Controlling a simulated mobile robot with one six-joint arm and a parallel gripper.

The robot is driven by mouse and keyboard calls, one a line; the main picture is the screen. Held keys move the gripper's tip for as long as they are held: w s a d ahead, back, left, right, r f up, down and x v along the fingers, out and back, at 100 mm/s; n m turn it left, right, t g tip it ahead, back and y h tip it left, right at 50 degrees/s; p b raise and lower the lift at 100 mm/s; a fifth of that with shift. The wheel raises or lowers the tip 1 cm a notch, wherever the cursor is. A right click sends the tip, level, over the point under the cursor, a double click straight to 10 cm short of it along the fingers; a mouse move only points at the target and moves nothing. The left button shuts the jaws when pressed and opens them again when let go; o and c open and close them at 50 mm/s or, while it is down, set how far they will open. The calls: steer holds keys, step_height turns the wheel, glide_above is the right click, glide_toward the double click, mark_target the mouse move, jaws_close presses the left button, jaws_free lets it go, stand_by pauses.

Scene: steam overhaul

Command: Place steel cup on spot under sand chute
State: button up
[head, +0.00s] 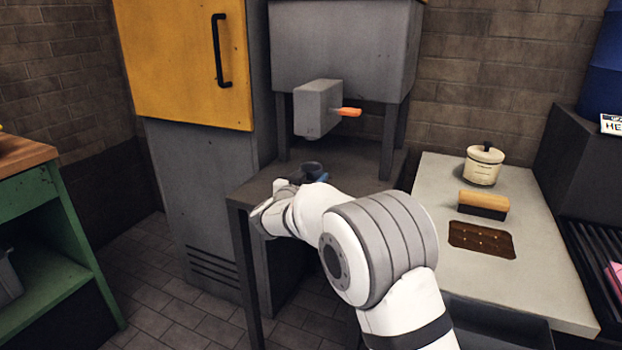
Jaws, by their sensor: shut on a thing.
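The sand chute (316,108) is a grey box with an orange lever (349,112), under a big grey hopper (342,45). Below it is a dark grey stand top (262,189). A small dark cup (311,167), seemingly the steel cup, shows just past the end of my arm, below the chute. My gripper (316,177) is shut on it. My wrist and arm hide most of the gripper and the cup's lower part, so I cannot tell whether the cup touches the stand. The spot under the chute is not visible.
A grey bench (440,190) on the right holds a cream lidded pot (484,165), a wood-backed brush (483,205) and a brown perforated plate (481,240). A tall cabinet with a yellow door (180,60) stands left of the hopper. A green shelf (60,235) is at far left.

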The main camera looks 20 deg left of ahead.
steer(key=shift+f, duration=0.15)
steer(key=o, duration=1.1)
steer(key=shift+r, duration=0.2)
steer(key=s, duration=1.2)
steer(key=shift+a+p, duration=0.4)
